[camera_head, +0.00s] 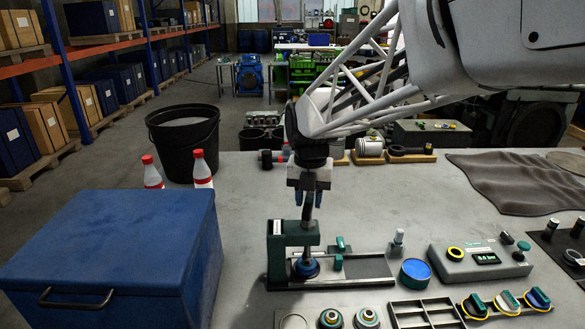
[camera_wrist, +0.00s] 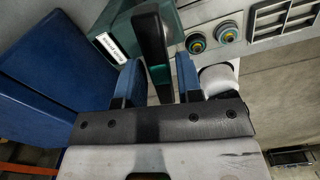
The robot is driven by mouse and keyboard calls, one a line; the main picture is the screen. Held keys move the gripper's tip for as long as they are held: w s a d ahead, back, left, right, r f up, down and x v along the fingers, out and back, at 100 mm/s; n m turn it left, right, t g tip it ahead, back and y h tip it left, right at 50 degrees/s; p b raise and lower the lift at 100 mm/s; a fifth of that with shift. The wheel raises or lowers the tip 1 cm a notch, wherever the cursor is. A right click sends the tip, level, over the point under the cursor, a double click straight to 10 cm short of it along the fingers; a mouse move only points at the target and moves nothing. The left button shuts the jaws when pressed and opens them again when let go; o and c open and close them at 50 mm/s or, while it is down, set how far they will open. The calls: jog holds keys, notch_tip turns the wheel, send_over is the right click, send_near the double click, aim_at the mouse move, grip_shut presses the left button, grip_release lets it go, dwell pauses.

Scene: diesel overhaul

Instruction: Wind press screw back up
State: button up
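The press (camera_head: 277,245) is a green and grey frame on a dark base on the bench. Its screw (camera_head: 307,215) rises from the frame's top, and a blue round piece (camera_head: 306,267) sits under it. My gripper (camera_head: 308,200) is above the press, pointing down, with its blue fingers on either side of the screw's upper end. In the wrist view a dark bar with a green part (camera_wrist: 152,45) stands between my fingers (camera_wrist: 158,80). Whether both fingers touch it is not clear. The screw's top is hidden by my gripper.
A large blue chest (camera_head: 115,245) stands left of the press, with two red-capped bottles (camera_head: 202,170) behind it. A grey control box (camera_head: 480,262), a blue-topped round tin (camera_head: 415,272) and a divided tray (camera_head: 425,313) lie to the right.

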jog(key=shift+o, duration=0.7)
jog(key=shift+r, duration=2.75)
jog(key=shift+m, duration=0.3)
